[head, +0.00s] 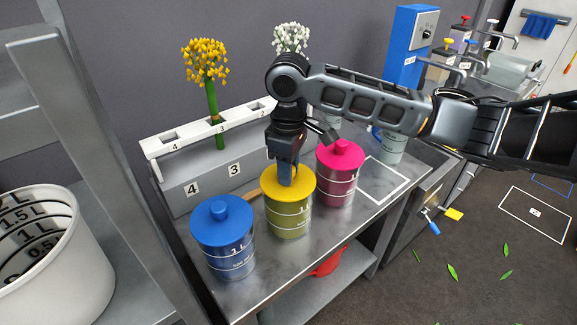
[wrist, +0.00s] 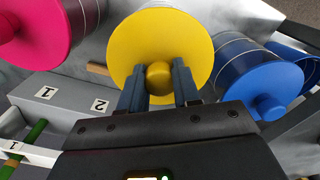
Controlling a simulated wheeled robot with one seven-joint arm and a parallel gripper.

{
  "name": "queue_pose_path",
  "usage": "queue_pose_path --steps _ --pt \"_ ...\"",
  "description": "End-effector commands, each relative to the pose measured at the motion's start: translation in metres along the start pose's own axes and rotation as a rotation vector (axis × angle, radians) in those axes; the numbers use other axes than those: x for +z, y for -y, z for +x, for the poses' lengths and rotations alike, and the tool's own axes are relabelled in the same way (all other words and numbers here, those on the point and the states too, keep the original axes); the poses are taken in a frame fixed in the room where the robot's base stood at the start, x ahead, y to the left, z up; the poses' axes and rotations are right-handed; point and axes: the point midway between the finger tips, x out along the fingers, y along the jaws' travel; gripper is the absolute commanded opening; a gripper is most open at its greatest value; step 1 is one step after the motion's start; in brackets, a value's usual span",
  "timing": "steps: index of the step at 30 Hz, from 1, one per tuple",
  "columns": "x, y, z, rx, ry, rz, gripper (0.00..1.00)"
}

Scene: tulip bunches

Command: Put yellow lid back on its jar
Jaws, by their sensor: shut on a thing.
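The yellow lid (head: 288,183) sits level on top of the yellow jar (head: 289,217), between two other jars on the metal table. I cannot see a gap between lid and jar. My gripper (head: 287,172) points down from above and is shut on the lid's knob. In the wrist view the two fingers (wrist: 159,84) stand on either side of the round yellow knob (wrist: 159,75), with the lid's disc (wrist: 150,40) beyond them. The yellow jar's body is hidden under the lid in the wrist view.
A blue jar (head: 224,240) stands close on the left and a pink jar (head: 338,180) close on the right, both lidded. A white outlined square (head: 383,181) on the table is bare.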

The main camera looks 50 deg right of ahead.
Motion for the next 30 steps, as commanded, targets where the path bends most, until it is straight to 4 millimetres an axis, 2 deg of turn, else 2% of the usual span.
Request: queue_pose_path --steps 10,11,18,20,30 --pt "0.0001 -0.0003 0.0027 0.0 0.0 0.001 0.01" --pt "0.0001 -0.0003 0.0026 0.0 0.0 0.001 0.33" --pt "0.0001 -0.0002 0.0027 0.0 0.0 0.001 0.56" --pt "0.0001 -0.0002 0.0027 0.0 0.0 0.0 0.61" --pt "-0.0001 -0.0003 -0.0032 0.001 0.0 0.0 0.62"
